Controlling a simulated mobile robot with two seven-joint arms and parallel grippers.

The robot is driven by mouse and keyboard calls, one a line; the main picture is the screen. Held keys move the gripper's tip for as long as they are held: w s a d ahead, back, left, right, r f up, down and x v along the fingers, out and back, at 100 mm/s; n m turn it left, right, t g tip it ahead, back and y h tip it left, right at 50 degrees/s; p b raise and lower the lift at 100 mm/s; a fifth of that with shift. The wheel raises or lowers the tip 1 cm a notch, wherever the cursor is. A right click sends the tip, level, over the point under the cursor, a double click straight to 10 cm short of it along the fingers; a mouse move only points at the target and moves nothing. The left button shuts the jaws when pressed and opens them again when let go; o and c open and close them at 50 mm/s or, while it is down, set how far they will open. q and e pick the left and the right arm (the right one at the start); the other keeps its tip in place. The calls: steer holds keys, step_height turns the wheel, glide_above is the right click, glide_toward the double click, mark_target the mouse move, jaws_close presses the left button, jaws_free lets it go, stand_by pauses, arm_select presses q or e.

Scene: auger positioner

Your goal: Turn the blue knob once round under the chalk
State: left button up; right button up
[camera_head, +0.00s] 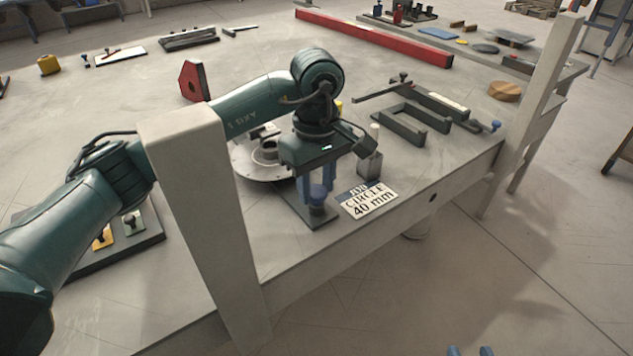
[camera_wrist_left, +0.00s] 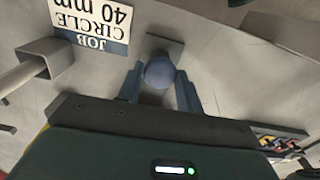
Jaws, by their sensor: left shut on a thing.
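The blue knob (camera_head: 317,194) stands on a dark base plate (camera_head: 318,221) near the front edge of the table. My left gripper (camera_head: 316,189) points down over it, with its blue fingers on either side. In the left wrist view the round top of the knob (camera_wrist_left: 159,73) sits between the fingertips, and the gripper is shut on it. A pale stick that looks like the chalk (camera_head: 375,131) stands upright in a grey block (camera_head: 370,163) right of the gripper. My right gripper (camera_head: 471,351) shows only its two blue fingertips, apart and empty, at the bottom edge.
A white sign (camera_head: 368,199) reading "JOB CIRCLE 40 mm" lies right of the knob. A round metal plate (camera_head: 250,169) lies behind my left gripper. A pale post (camera_head: 205,220) rises in front of my left arm. Dark metal bars (camera_head: 424,115) lie further right.

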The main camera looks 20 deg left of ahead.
arm_select(q)
steer(key=shift+n, duration=0.9)
steer(key=n, duration=0.2)
steer(key=shift+n+b, duration=0.3)
steer(key=shift+b, duration=0.1)
steer(key=n, duration=0.6)
steer(key=o, duration=1)
steer(key=shift+r, duration=0.15)
